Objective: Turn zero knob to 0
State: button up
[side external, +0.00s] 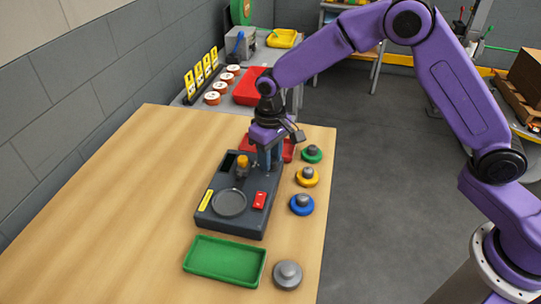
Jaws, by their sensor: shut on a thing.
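A dark grey device (232,222) stands on the wooden table, with a round grey plate (229,203) on its front part. A post with a yellow top (242,163) rises from its back left part. A red piece (260,200) lies at its right and a yellow strip (206,200) at its left. My gripper (266,172) points down over the device's back right part. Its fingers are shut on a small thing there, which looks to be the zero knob. The fingers hide most of it, and I cannot read its pointer or any marks.
Green (312,154), yellow (307,177) and blue (302,204) round pieces with grey knobs line the device's right. A grey one (288,274) and a green tray (224,262) lie in front. The table's left is clear.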

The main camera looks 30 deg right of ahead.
jog(key=n, duration=0.6)
jog(key=shift+n, duration=0.3)
dwell(0.5)
jog(key=o, duration=1)
jog(key=shift+o, duration=0.2)
jog(key=shift+r, duration=0.15)
notch_tip(320, 180, up, 17)
jog(key=shift+r, duration=0.15)
